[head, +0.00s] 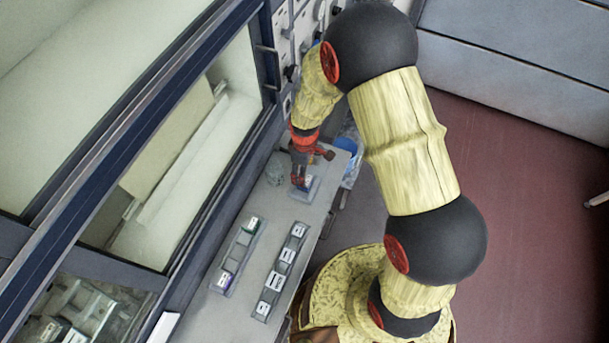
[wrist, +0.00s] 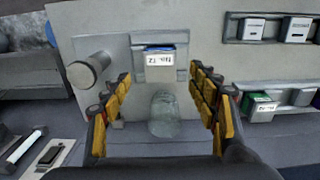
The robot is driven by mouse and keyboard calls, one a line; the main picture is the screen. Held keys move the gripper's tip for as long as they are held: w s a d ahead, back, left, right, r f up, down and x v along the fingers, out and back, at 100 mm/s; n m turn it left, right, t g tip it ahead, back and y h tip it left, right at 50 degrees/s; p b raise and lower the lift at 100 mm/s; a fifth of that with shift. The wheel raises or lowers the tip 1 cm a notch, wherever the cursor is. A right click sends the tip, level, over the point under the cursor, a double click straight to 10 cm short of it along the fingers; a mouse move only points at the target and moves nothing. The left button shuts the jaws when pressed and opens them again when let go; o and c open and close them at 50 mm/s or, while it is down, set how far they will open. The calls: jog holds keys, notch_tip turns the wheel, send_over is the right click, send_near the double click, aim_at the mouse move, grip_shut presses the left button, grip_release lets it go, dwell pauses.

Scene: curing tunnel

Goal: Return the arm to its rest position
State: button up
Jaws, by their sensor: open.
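My arm reaches over a narrow grey bench (head: 205,300), and my gripper (head: 303,178) hangs over its far end in the head view. In the wrist view, my gripper (wrist: 163,88) is open, with its yellow-padded fingers apart. A small white labelled box with a blue top (wrist: 160,64) sits in a grey holder beyond the fingertips. A clear glass vessel (wrist: 163,115) shows between the fingers. I cannot tell how far either is from the fingers. The glass also shows left of my gripper in the head view (head: 276,168).
Two racks with small boxes, a left one (head: 238,257) and a right one (head: 281,272), lie along the bench. A framed glass cabinet (head: 170,160) borders the bench on the left. A blue bin (head: 352,165) stands past the bench edge. Red floor (head: 540,220) is open at right.

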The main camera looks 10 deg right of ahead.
notch_tip(320, 180, up, 7)
dwell(0.3)
jog(key=s+d+r+m+t+b, duration=0.2)
jog(key=s+d+r+m+b, duration=0.2)
jog(key=s+b, duration=0.5)
jog(key=s+d+r+m+t+b, duration=0.3)
jog(key=s+d+r+m+b, duration=0.2)
jog(key=b, duration=1)
jog(key=s+m, duration=0.2)
jog(key=s, duration=0.2)
jog(key=shift+s+d+r+t, duration=0.25)
jog(key=shift+d+t, duration=0.05)
jog(key=shift+d, duration=0.1)
